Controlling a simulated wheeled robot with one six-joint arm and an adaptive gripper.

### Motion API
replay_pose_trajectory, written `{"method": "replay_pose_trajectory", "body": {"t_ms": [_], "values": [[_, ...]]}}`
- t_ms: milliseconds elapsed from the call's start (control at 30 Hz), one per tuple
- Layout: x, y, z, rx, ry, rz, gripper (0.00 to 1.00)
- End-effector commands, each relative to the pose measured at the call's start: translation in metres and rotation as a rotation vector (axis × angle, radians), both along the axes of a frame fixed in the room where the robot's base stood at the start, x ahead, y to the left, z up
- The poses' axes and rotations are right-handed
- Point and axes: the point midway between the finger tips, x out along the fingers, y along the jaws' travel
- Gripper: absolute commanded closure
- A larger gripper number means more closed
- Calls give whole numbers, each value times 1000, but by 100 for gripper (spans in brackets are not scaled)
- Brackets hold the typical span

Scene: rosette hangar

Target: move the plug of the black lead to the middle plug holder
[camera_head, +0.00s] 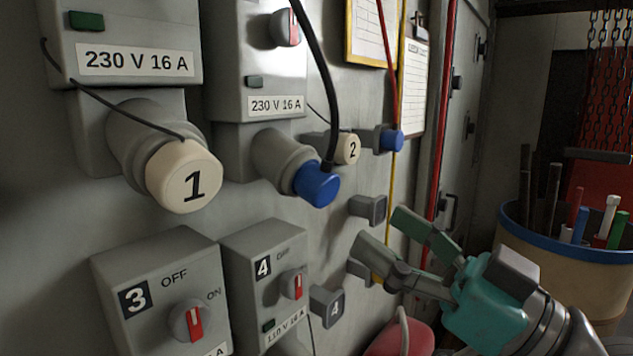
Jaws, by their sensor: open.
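The black lead (318,70) hangs from the top and ends in a blue plug (317,186), which sits in the grey socket (277,157) under the second 230 V box. Three small grey holders stand in a column on the wall. The upper holder (370,138) has a blue plug (391,140) with the red lead. The middle plug holder (368,208) looks empty. The lower holder (359,272) is partly hidden by my gripper. My gripper (387,232) is open and empty, to the right of the black lead's plug and near the middle and lower holders.
A cream cap marked 1 (185,178) covers the left socket; cap 2 (347,149) hangs beside the right one. Switch boxes 3 (150,270) and 4 (262,260) project below. A yellow lead (396,170) runs down behind my gripper. A bin (560,265) stands at right.

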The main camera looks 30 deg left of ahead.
Motion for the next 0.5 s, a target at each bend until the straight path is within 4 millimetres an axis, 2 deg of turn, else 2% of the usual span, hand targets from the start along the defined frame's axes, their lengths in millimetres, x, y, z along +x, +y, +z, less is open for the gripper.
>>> {"method": "replay_pose_trajectory", "body": {"t_ms": [267,500], "values": [[0,6,2,0,0,0,27],[2,32,12,0,1,3,27]]}}
